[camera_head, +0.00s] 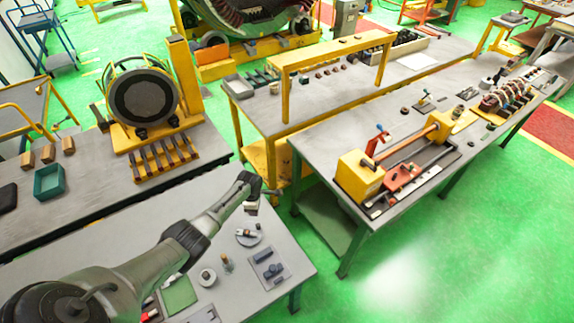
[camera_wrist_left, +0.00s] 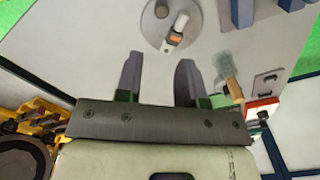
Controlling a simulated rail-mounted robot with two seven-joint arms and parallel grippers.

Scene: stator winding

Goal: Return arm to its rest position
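My left arm comes in from the lower left in the head view and reaches over the near grey workbench (camera_head: 290,245). My left gripper (camera_head: 268,194) is above the far edge of this bench, small and partly hidden by its wrist. In the left wrist view the two dark fingers of the left gripper (camera_wrist_left: 158,82) stand apart with nothing between them. Beyond the fingertips lies a round plate (camera_wrist_left: 150,27) with a small white and orange part (camera_wrist_left: 176,36) on it. My right gripper is in neither view.
The near bench holds a round plate (camera_head: 241,240), a white ring (camera_head: 207,278), a dark mat with blue blocks (camera_head: 268,268) and a green pad (camera_head: 180,294). A yellow fixture (camera_head: 358,174) stands on the right bench. A ring-shaped stator (camera_head: 143,98) stands at left.

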